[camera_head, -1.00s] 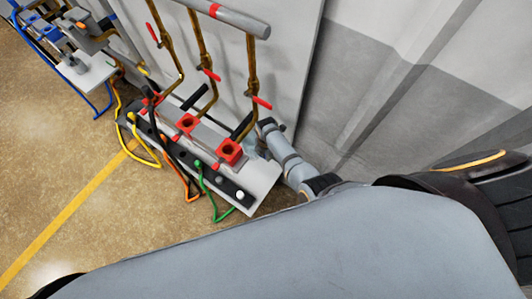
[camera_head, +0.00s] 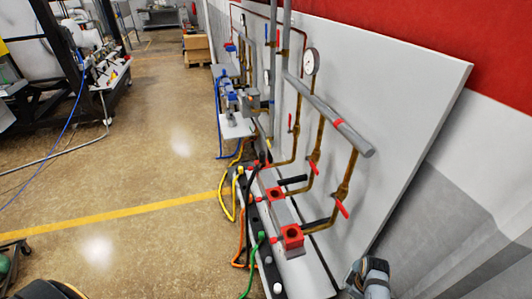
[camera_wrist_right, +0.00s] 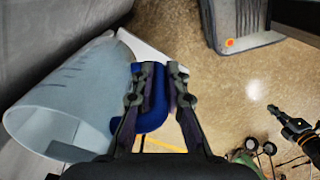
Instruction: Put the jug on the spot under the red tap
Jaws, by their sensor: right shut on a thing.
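The jug (camera_wrist_right: 65,100), pale and see-through with dark marks on its side, lies tilted in the right wrist view. Its blue handle (camera_wrist_right: 153,118) is between the fingers of my right gripper (camera_wrist_right: 162,76), which is shut on it. In the head view, three taps with red handles (camera_head: 313,167) hang on brown pipes on the white panel (camera_head: 420,110). Red blocks (camera_head: 292,238) sit on the bench (camera_head: 308,272) below them. I cannot tell which spot is meant. The jug does not show in the head view. My left gripper is out of view.
Yellow, orange and green hoses (camera_head: 240,246) run along the bench's left edge. A blue-fitted bench (camera_head: 237,126) stands farther back. The floor (camera_head: 130,175) left of the benches is mostly open. Dark machinery (camera_head: 95,70) stands far left, and a cardboard box (camera_head: 197,48) is at the back.

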